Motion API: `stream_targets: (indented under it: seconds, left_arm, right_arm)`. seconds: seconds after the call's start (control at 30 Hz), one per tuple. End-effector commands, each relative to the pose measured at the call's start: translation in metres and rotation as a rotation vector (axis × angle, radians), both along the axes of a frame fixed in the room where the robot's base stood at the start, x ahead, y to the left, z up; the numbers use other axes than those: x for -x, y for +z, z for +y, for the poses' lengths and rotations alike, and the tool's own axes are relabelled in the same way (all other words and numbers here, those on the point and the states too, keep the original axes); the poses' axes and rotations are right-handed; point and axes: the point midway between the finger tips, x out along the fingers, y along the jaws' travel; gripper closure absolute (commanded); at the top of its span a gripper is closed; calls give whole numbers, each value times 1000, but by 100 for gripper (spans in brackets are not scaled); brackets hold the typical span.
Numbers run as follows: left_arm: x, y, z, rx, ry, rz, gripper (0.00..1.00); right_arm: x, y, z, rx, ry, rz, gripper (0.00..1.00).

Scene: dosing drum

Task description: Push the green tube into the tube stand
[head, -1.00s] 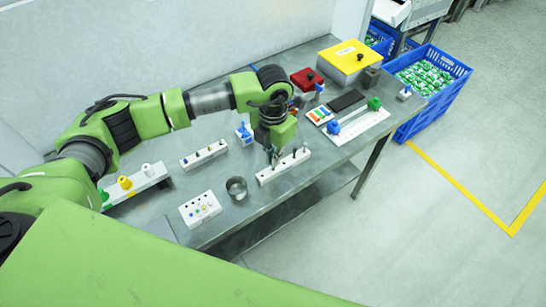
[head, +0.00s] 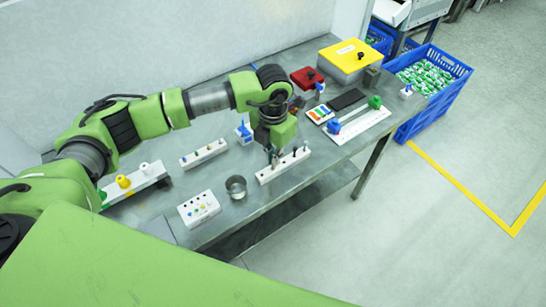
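My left gripper (head: 271,158) points down over the left half of a long white block (head: 284,166), which looks like the tube stand. Small dark upright pieces stand in this block, to the right of the fingers. The fingers are dark and small here. I cannot tell whether they are open or shut, or whether they hold anything. I cannot make out the green tube for certain; the gripper may hide it. A second white block (head: 203,153) with small dark pieces stands to the left. My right gripper is not in view.
A metal cup (head: 236,188) and a white box with round spots (head: 199,209) stand at the table's (head: 218,225) front. A white rack with yellow and white knobs (head: 136,184) is at the left. A blue-handled piece (head: 244,134) stands behind the gripper. A red box (head: 306,79) is farther back.

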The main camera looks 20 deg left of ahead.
Motion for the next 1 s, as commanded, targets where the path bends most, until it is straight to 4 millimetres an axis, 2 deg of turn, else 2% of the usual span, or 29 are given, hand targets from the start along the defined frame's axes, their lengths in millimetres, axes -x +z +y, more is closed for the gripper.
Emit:
stream_targets:
  seconds: [0.37, 1.0]
  left_arm:
    - [0, -1, 0, 0, 0, 0, 100]
    - [0, -17, 0, 0, 0, 0, 100]
  right_arm:
    - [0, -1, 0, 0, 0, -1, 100]
    - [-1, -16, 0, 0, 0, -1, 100]
